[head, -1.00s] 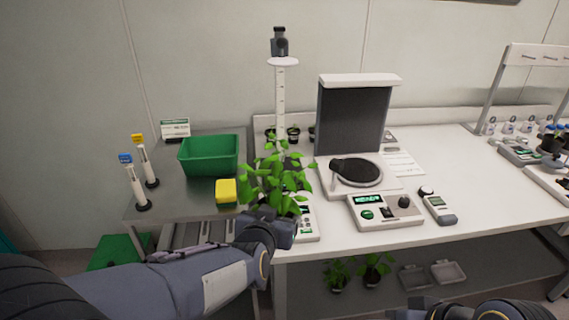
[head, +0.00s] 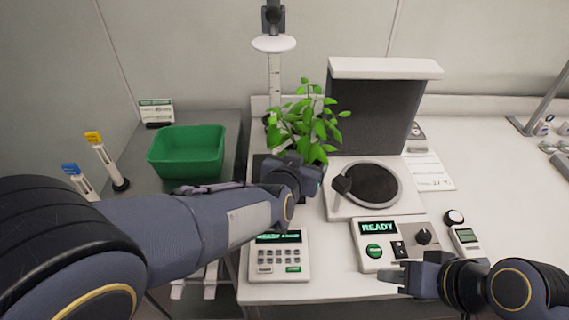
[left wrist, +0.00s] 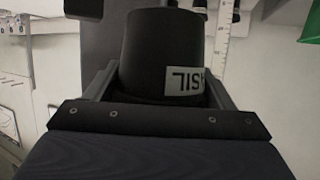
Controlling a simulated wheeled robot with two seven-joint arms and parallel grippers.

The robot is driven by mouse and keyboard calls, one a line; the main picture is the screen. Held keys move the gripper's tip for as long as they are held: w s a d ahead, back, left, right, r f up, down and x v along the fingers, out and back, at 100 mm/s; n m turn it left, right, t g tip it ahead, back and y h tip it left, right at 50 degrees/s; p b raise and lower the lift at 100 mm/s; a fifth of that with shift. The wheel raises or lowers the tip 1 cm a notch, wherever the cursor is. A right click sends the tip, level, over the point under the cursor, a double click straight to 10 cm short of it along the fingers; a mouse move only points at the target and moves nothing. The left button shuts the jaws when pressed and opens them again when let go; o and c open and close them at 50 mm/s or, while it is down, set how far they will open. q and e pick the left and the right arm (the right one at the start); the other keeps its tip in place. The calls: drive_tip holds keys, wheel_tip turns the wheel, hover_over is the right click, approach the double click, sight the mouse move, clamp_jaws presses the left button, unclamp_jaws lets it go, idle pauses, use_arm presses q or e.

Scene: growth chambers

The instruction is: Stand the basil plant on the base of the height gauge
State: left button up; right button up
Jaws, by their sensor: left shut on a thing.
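The basil plant (head: 305,122) is green and leafy, and its foliage stands upright just right of the height gauge's ruled column (head: 275,75). Its black pot (left wrist: 165,45), with a white label reading "SIL", shows in the left wrist view. My left gripper (head: 308,172) is shut on the pot, with a finger on each side. The gauge's round white plate (head: 273,43) is high on the column, above leaf level. The gauge's base is mostly hidden behind my left gripper, so I cannot tell whether the pot touches it. My right gripper (head: 392,275) is near the table's front edge, its jaw gap unclear.
A keypad readout box (head: 279,262) stands in front of the gauge. To the right are an instrument with a round dark plate (head: 374,184) and dark back panel (head: 375,115), and a "READY" control box (head: 388,243). A green bin (head: 187,150) stands left.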

use_arm(q)
drive_tip(key=w+a+f, duration=0.1)
drive_tip(key=w+f, duration=0.3)
drive_tip(key=w+a+f, duration=0.2)
drive_tip(key=w+f, duration=0.2)
drive_tip(key=w+a+f, duration=0.2)
drive_tip(key=w+f, duration=0.2)
drive_tip(key=shift+w+a+f, duration=0.25)
drive_tip(key=shift+w+f, duration=0.1)
drive_tip(key=shift+f, duration=0.05)
drive_tip(key=shift+f+b, duration=0.25)
drive_tip(key=shift+b, duration=0.2)
drive_tip(key=o, duration=1.2)
drive_tip(key=shift+c, duration=0.2)
